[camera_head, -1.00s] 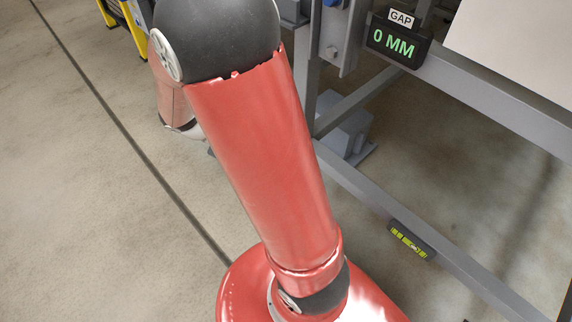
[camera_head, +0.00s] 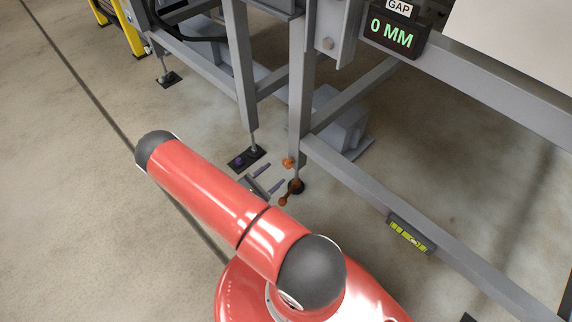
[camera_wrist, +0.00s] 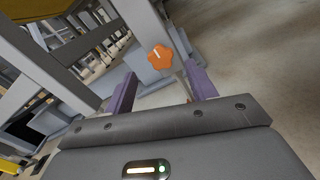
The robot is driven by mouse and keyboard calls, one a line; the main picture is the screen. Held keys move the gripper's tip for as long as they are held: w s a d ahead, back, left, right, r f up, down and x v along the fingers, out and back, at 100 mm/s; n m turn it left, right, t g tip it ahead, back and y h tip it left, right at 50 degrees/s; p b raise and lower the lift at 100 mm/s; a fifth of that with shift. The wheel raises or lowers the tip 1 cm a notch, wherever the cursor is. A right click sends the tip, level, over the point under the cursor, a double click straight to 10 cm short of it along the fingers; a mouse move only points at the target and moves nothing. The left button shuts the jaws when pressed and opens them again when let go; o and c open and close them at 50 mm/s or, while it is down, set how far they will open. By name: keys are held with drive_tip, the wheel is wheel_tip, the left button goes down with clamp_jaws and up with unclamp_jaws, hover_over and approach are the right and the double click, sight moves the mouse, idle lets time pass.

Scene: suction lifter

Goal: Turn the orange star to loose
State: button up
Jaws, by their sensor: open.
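The orange star (camera_wrist: 160,56) shows in the wrist view as a lobed knob with a white mark on its face, beside a grey post. In the head view, a small orange piece on the frame leg (camera_head: 288,163) appears to be the same star. My gripper (camera_head: 274,176) is open and empty near the foot of that leg, to the left of the star. Its two purple fingers (camera_wrist: 161,72) point toward the star in the wrist view, one on each side of it in the picture. I see no contact with the star.
A brown-orange lever-like part (camera_head: 284,200) sits at the leg's dark foot (camera_head: 296,187). A second leg with a black foot plate (camera_head: 248,158) stands close on the left. A display (camera_head: 394,34) reads GAP 0 MM.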

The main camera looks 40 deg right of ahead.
sight(286, 165)
drive_tip(key=d, duration=0.7)
drive_tip(key=shift+w, duration=0.25)
drive_tip(key=shift+c, duration=0.5)
drive_tip(key=c, duration=0.9)
